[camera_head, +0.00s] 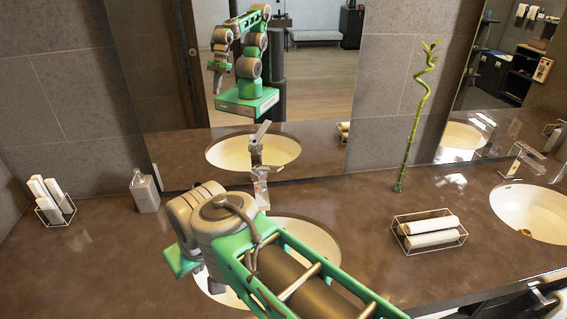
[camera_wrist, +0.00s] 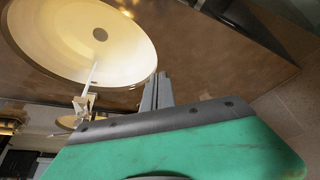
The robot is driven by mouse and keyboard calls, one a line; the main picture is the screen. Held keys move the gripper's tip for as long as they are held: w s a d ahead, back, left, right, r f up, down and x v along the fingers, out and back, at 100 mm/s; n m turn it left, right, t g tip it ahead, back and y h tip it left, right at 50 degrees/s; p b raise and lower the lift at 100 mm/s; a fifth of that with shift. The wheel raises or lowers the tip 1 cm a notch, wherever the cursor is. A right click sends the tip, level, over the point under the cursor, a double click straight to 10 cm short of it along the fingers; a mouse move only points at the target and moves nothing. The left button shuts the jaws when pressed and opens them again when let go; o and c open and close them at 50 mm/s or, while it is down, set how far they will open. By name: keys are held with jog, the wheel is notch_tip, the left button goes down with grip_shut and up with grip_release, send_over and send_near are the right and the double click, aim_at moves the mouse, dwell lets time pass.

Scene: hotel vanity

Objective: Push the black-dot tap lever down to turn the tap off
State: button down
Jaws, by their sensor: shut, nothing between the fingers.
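The near tap (camera_head: 261,188) stands at the back of the left basin (camera_head: 318,238), just behind my arm. Its mirror reflection shows a lever tilted up. In the wrist view the tap (camera_wrist: 84,101) is left of the fingers, with a thin pale strip between it and the basin (camera_wrist: 40,45); I cannot tell whether that is water. No black dot can be made out. My gripper (camera_wrist: 159,80) is shut and empty, its fingers apart from the tap, near the basin rim. In the head view my arm hides the fingers and part of the basin.
A second tap (camera_head: 525,157) and basin (camera_head: 533,209) are at the right. A wire basket of rolled towels (camera_head: 430,232) and a bamboo stalk (camera_head: 409,140) stand between the basins. A soap bottle (camera_head: 144,191) and towel holder (camera_head: 50,203) are at left. The mirror rises behind.

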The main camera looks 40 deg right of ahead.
jog(key=w+d+r+t+b, duration=0.2)
jog(key=w+d+r, duration=0.3)
jog(key=w+d, duration=0.5)
jog(key=w+d+r+t+y+b, duration=0.1)
jog(key=w+d+r+t+b, duration=0.2)
jog(key=d, duration=0.9)
jog(key=s+d+r, duration=0.1)
jog(key=s+d, duration=0.1)
jog(key=d, duration=0.5)
jog(key=s+d+n, duration=0.1)
jog(key=s+d, duration=0.1)
jog(key=d, duration=0.6)
jog(key=shift+s+r+t, duration=0.3)
jog(key=shift+r+t, duration=0.1)
